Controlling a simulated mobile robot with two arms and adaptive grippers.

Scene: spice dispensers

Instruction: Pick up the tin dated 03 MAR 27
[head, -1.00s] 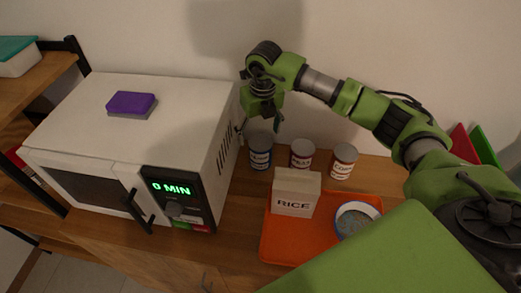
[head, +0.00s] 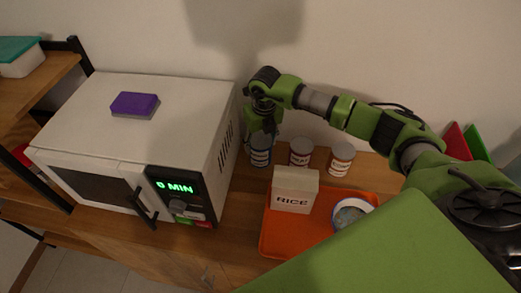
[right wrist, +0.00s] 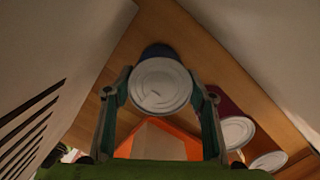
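Three tins with white labels stand in a row at the wall: a blue tin (head: 260,158), a dark red tin (head: 300,159) and an orange-red tin (head: 341,162). The label print is too small to read a date. My right gripper (head: 262,132) points down at the blue tin and hides part of its top. In the right wrist view my right gripper (right wrist: 165,90) is open, with one finger on each side of the blue tin's round lid (right wrist: 160,84). Firm contact is not visible. My left gripper is not in view.
A white microwave (head: 135,125) with a purple sponge (head: 135,103) on top stands close to the left of the blue tin. A rice box (head: 294,190) and a bowl (head: 351,214) are on an orange tray (head: 283,240) in front of the tins.

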